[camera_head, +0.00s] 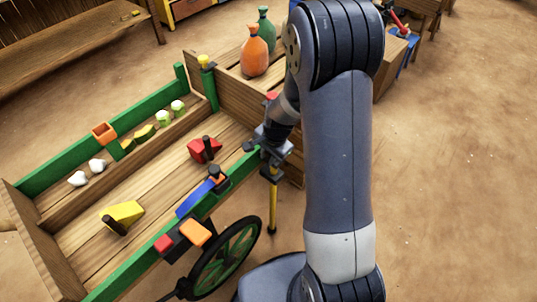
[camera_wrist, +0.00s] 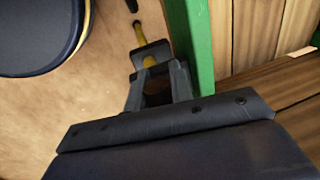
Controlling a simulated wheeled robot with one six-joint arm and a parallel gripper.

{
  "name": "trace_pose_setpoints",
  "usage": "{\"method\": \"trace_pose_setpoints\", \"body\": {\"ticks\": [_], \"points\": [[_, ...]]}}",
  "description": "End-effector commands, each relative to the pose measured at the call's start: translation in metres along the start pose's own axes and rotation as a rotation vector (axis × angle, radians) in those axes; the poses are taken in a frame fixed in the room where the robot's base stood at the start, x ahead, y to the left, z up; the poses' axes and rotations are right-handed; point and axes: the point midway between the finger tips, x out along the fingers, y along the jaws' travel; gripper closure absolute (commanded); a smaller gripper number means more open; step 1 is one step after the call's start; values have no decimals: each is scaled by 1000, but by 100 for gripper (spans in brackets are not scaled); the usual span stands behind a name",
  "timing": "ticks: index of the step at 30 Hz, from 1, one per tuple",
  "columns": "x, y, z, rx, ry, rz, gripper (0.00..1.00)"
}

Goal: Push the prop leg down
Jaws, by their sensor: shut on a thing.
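The prop leg (camera_head: 272,205) is a thin yellow rod with a dark foot. It hangs nearly upright beside the green rail of the wooden cart, right of the spoked wheel. My gripper (camera_head: 268,158) is at the leg's upper end, close to the cart's corner, and is shut on it. In the wrist view the yellow leg (camera_wrist: 139,34) runs away from between the dark fingers of my gripper (camera_wrist: 160,78), alongside the green post. The leg's top is hidden by my gripper. I cannot tell whether its foot touches the ground.
The cart's green rail (camera_head: 130,268) and wheel (camera_head: 228,258) are close on the left. The cart bed holds a red block (camera_head: 204,149) and a yellow block (camera_head: 122,215). Orange (camera_head: 254,57) and green (camera_head: 266,28) bottles stand behind. Sandy ground (camera_head: 450,190) at right is clear.

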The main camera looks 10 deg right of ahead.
Motion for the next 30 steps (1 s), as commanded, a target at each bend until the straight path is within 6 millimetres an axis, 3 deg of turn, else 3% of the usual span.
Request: {"method": "trace_pose_setpoints", "body": {"ticks": [2,3,10,20,30], "points": [[4,3,0,-1,-2,7,100],[4,4,0,-1,-2,8,77],[3,3,0,-1,-2,6,58],[-3,1,0,-1,-2,3,57],[-64,0,-1,0,1,1,57]]}}
